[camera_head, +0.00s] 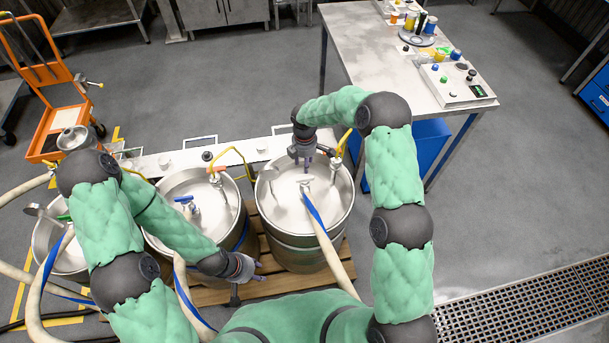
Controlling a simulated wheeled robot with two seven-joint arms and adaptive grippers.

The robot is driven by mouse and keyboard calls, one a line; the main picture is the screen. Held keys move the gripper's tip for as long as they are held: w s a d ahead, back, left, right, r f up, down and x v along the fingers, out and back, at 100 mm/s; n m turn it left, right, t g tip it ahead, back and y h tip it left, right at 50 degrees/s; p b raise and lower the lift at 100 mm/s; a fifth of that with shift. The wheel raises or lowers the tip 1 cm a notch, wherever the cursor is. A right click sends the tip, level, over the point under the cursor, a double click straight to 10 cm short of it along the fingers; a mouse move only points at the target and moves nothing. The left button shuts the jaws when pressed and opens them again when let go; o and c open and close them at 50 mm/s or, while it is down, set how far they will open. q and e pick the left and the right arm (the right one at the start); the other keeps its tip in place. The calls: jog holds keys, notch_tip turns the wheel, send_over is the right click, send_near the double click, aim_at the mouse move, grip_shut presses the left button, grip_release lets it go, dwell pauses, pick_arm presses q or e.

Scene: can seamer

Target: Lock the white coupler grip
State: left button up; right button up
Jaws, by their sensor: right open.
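The right keg (304,238) is a steel drum with a coupler (306,184) on its top. A pale hose with a blue stripe (318,215) runs from this coupler toward me. My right gripper (306,165) points down just above the coupler and is open. It covers part of the coupler, and I cannot make out a white grip or tell whether they touch. The middle keg (228,215) carries a blue-handled coupler (186,201). My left gripper (259,272) is low, between the middle and right kegs on my side, apart from the couplers; its finger opening is unclear.
The left keg (45,245) has a green-handled coupler (64,217), partly behind my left arm. The kegs stand on a wooden pallet (262,288). A white rail (180,157) runs behind them. A table (370,40) stands at the back right, an orange hand truck (45,75) at the left.

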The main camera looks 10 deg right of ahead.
aim_at(305, 179)
notch_tip(305, 179, down, 9)
jog(key=shift+f+b, duration=0.1)
jog(key=shift+b, duration=0.25)
grip_shut()
